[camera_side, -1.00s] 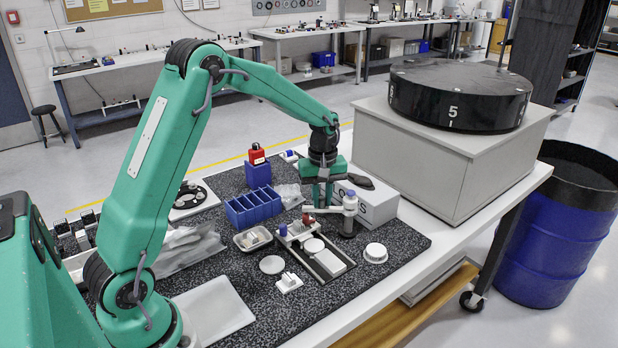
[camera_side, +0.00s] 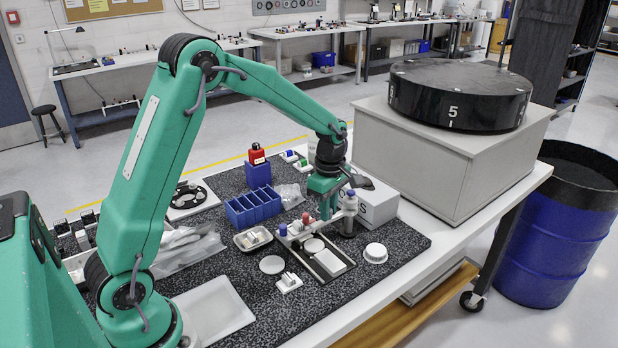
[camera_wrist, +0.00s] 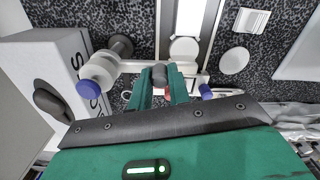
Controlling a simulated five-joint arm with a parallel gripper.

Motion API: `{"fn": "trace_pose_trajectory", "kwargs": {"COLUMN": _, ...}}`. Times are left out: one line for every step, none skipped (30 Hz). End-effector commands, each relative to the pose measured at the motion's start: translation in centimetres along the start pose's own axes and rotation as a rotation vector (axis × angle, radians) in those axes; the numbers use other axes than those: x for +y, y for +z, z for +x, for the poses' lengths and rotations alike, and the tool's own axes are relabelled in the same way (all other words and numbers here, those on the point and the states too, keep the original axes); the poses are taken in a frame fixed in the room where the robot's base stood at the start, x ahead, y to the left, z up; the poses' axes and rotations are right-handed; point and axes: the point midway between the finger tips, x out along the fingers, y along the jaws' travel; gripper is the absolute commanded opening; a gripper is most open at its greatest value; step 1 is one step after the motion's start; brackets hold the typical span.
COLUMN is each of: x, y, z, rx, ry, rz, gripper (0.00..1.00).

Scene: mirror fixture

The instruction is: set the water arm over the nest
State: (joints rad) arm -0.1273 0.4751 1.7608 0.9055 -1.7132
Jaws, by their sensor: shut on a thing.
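The water arm (camera_wrist: 137,66) is a white bar in the wrist view, reaching right from a post with a blue-capped bottle (camera_wrist: 88,88); the bottle also shows in the side view (camera_side: 350,203). My gripper (camera_side: 325,213) is shut on a grey grip (camera_wrist: 160,75) by the bar, seen between its fingers in the wrist view. The nest appears to be the pale round seat (camera_side: 314,245) on the fixture, also in the wrist view (camera_wrist: 184,47). The bar lies beside it, towards my gripper. In the side view my gripper hides much of the bar.
A red knob (camera_side: 306,218) and a blue knob (camera_side: 283,229) stand at the fixture's back end. A white box (camera_side: 377,205) is right of the bottle. A white round piece (camera_side: 376,252), a flat disc (camera_side: 272,264) and a metal tray (camera_side: 252,239) lie around.

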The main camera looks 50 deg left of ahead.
Motion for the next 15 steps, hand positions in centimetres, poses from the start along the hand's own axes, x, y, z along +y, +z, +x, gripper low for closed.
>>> {"fn": "trace_pose_trajectory", "kwargs": {"x": -0.02, "y": 0.04, "z": -0.19, "rx": 0.000, "ry": 0.001, "rz": -0.006, "gripper": 0.00}}
{"fn": "trace_pose_trajectory", "kwargs": {"x": -0.02, "y": 0.06, "z": -0.19, "rx": 0.000, "ry": 0.001, "rz": -0.008, "gripper": 0.00}}
{"fn": "trace_pose_trajectory", "kwargs": {"x": -0.03, "y": 0.07, "z": -0.19, "rx": 0.000, "ry": 0.001, "rz": -0.010, "gripper": 0.00}}
{"fn": "trace_pose_trajectory", "kwargs": {"x": -0.03, "y": 0.08, "z": -0.20, "rx": 0.000, "ry": 0.001, "rz": -0.010, "gripper": 0.00}}
{"fn": "trace_pose_trajectory", "kwargs": {"x": -0.03, "y": 0.09, "z": -0.20, "rx": 0.000, "ry": 0.001, "rz": -0.011, "gripper": 0.00}}
{"fn": "trace_pose_trajectory", "kwargs": {"x": -0.03, "y": 0.10, "z": -0.20, "rx": 0.000, "ry": 0.001, "rz": -0.010, "gripper": 0.00}}
{"fn": "trace_pose_trajectory", "kwargs": {"x": -0.04, "y": 0.10, "z": -0.20, "rx": 0.000, "ry": 0.000, "rz": -0.010, "gripper": 0.00}}
{"fn": "trace_pose_trajectory", "kwargs": {"x": -0.04, "y": 0.11, "z": -0.20, "rx": 0.000, "ry": 0.001, "rz": -0.010, "gripper": 0.00}}
{"fn": "trace_pose_trajectory", "kwargs": {"x": -0.04, "y": 0.12, "z": -0.20, "rx": 0.000, "ry": 0.000, "rz": -0.010, "gripper": 0.00}}
{"fn": "trace_pose_trajectory", "kwargs": {"x": -0.04, "y": 0.12, "z": -0.21, "rx": 0.000, "ry": 0.000, "rz": -0.009, "gripper": 0.00}}
{"fn": "trace_pose_trajectory", "kwargs": {"x": -0.04, "y": 0.13, "z": -0.21, "rx": 0.000, "ry": 0.000, "rz": -0.009, "gripper": 0.00}}
{"fn": "trace_pose_trajectory", "kwargs": {"x": -0.05, "y": 0.14, "z": -0.21, "rx": 0.000, "ry": 0.000, "rz": -0.009, "gripper": 0.00}}
{"fn": "trace_pose_trajectory", "kwargs": {"x": -0.05, "y": 0.15, "z": -0.21, "rx": 0.000, "ry": 0.000, "rz": -0.008, "gripper": 0.24}}
{"fn": "trace_pose_trajectory", "kwargs": {"x": -0.05, "y": 0.15, "z": -0.19, "rx": 0.000, "ry": 0.000, "rz": -0.008, "gripper": 0.30}}
{"fn": "trace_pose_trajectory", "kwargs": {"x": -0.05, "y": 0.15, "z": -0.18, "rx": 0.000, "ry": 0.000, "rz": -0.008, "gripper": 0.38}}
